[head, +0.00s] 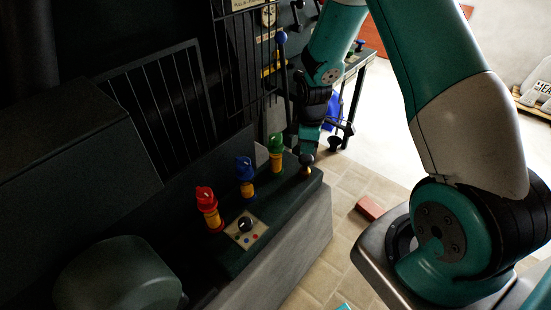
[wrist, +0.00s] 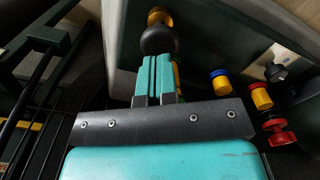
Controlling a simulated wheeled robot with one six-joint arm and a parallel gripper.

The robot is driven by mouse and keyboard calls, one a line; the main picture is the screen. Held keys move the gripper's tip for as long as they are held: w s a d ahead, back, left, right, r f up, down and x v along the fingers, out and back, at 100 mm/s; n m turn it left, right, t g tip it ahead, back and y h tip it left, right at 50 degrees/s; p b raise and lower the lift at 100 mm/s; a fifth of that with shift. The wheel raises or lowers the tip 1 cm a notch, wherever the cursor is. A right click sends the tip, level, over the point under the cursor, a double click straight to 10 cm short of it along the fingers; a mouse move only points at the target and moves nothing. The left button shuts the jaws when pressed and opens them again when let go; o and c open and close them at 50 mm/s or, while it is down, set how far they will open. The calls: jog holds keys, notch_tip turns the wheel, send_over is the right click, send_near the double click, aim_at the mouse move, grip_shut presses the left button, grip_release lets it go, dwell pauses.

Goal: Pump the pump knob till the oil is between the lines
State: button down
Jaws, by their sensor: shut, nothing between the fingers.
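The pump knob looks to be the dark ball (head: 306,159) on a short yellow stem at the right end of the dark green ledge. In the wrist view it is a black ball (wrist: 158,40) with a yellow collar beyond it. My gripper (head: 309,146) points down just above the knob, and its teal fingers (wrist: 155,80) are together with nothing between them. The fingertips overlap the knob's near edge in the wrist view; I cannot tell whether they touch it. I cannot make out an oil level or its lines in either view.
Green (head: 276,150), blue (head: 246,172) and red (head: 206,200) knobs on yellow bodies stand along the ledge, left of the pump knob. A pale plate (head: 244,233) with a black dial lies before them. A barred guard (head: 160,100) stands behind. A brick-red block (head: 371,208) lies on the floor.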

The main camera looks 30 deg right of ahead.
aim_at(306, 157)
jog(key=shift+f, duration=0.1)
jog(key=shift+f+b, duration=1.7)
jog(key=shift+f, duration=0.65)
jog(key=shift+r, duration=0.2)
jog(key=shift+r+p, duration=1.95)
jog(key=shift+r, duration=0.3)
notch_tip(306, 157, up, 5)
jog(key=p, duration=0.4)
jog(key=shift+r, duration=0.1)
